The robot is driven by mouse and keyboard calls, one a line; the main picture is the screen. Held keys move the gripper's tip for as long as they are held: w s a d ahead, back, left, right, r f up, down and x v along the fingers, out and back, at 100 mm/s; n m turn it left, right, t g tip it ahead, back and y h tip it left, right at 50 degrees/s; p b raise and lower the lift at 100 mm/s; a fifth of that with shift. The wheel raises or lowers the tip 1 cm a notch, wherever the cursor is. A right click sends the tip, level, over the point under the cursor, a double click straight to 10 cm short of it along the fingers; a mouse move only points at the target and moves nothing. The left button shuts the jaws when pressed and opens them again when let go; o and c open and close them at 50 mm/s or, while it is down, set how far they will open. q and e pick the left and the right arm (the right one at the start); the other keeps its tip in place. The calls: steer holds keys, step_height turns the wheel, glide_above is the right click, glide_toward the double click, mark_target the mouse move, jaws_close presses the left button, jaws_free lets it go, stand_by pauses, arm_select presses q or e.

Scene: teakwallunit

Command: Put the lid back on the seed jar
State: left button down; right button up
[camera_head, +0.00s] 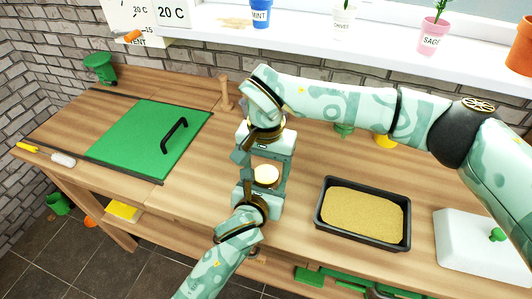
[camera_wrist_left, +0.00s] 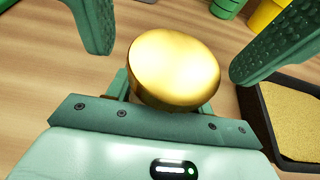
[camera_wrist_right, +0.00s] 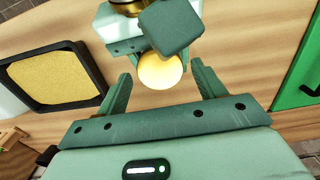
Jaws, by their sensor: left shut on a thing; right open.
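A round golden lid (camera_head: 265,174) is between my two grippers, above the middle of the worktop. It shows as a smooth gold disc in the left wrist view (camera_wrist_left: 175,65) and paler in the right wrist view (camera_wrist_right: 160,72). My left gripper (camera_head: 264,182) comes from the front and is shut on it, its fingers largely hidden behind the disc. My right gripper (camera_head: 264,162) reaches in from the back, open, its fingers spread on either side of the lid. I cannot make out the seed jar in any view.
A black tray of sand-coloured grain (camera_head: 365,212) lies to the right, with a white box (camera_head: 480,245) beyond it. A green board with a black handle (camera_head: 150,138) lies left. A wooden peg (camera_head: 225,95) and a yellow pot (camera_head: 386,141) stand behind. Labelled pots line the sill.

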steer(key=shift+f, duration=0.5)
steer(key=c, duration=1)
steer(key=shift+c, duration=0.2)
steer(key=m, duration=0.3)
steer(key=o, duration=1.1)
steer(key=shift+c, duration=0.2)
steer(key=shift+r, duration=2.25)
